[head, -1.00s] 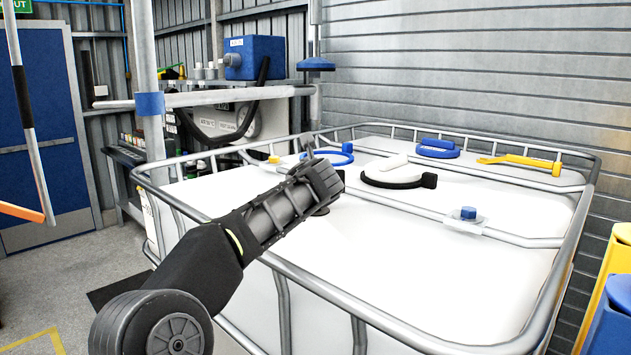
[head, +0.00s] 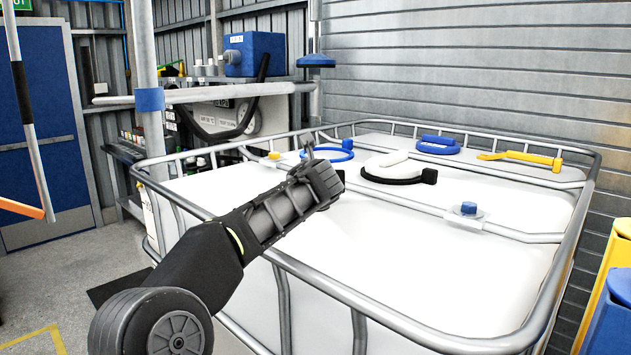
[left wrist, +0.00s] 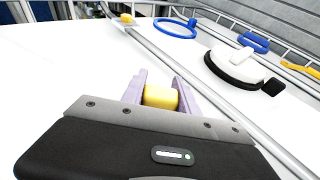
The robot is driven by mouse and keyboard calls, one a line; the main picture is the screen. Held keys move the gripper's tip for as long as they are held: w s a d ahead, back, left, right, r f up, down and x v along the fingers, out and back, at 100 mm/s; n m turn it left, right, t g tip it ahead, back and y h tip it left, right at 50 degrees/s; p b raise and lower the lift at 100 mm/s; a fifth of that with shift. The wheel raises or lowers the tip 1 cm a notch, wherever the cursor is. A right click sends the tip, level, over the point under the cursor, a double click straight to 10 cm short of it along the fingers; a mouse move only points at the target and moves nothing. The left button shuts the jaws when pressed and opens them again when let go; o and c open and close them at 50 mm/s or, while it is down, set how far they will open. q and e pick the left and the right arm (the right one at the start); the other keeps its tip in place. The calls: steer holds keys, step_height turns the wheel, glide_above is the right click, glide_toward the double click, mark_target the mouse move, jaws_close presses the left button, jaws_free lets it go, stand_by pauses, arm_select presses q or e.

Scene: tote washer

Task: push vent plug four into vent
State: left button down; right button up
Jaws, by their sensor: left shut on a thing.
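My left gripper (head: 326,182) reaches over the near left part of the white tank top (head: 400,255). In the left wrist view its two pale fingers (left wrist: 158,84) are shut on a yellow plug (left wrist: 160,97). The plug is low over or against the white top; I cannot tell whether it touches a vent. The vent itself is hidden by the gripper. In the head view the held plug is hidden too. My right gripper is not in view.
A metal cage rail (head: 400,322) surrounds the tank top, with cross bars over it. On top are a small yellow cap (head: 273,156), a blue ring (head: 340,152), a white lid with black band (head: 390,166), a blue plug (head: 468,208) and a yellow wrench (head: 520,159).

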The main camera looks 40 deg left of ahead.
arm_select(q)
steer(key=shift+f+b, duration=0.4)
steer(key=shift+f, duration=0.95)
stand_by(2.6)
steer(key=c, duration=0.9)
jaws_free()
steer(key=shift+o, duration=0.8)
steer(key=o, duration=0.4)
steer(key=shift+c, duration=0.2)
steer(key=shift+b+v, duration=0.3)
steer(key=shift+v, duration=3.25)
